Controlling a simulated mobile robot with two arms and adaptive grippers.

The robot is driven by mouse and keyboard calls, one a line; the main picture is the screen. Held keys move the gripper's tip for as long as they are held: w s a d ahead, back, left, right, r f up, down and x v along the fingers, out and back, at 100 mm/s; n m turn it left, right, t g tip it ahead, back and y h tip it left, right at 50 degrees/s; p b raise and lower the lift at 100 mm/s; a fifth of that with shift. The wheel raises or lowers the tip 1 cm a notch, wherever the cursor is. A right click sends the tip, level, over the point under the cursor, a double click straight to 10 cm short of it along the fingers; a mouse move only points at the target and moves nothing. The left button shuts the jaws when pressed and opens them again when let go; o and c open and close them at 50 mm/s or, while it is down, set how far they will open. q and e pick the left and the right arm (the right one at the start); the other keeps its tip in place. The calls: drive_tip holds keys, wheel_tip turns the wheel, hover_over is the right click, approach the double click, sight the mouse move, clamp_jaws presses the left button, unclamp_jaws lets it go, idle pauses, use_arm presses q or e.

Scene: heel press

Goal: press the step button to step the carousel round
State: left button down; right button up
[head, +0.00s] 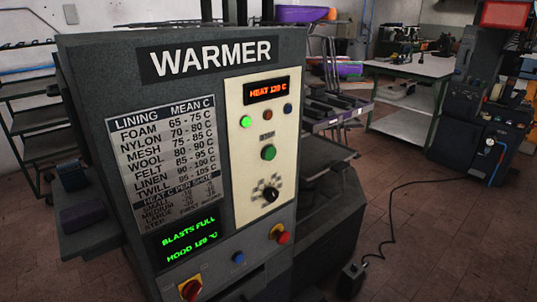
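The warmer machine (95,75) fills the left and middle of the head view. Its cream control panel (245,205) carries a round green button (268,152) with a small, blurred label above it that appears to read STEP. Nothing touches this button. Above it are a lit green lamp (246,121), a dim orange lamp and a blue lamp. An orange display (267,90) appears to read HEAT 120 C. Parts that may belong to the carousel, dark holders (82,218), show at the machine's left side; most is hidden behind the housing. Neither gripper is in view.
Below the green button are a black knob (268,193), a red button (280,236), a blue button (238,257) and a red switch (190,290). A green-legged table (410,68) and another machine (470,130) stand behind. Floor at right is clear except a cable and pedal (352,278).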

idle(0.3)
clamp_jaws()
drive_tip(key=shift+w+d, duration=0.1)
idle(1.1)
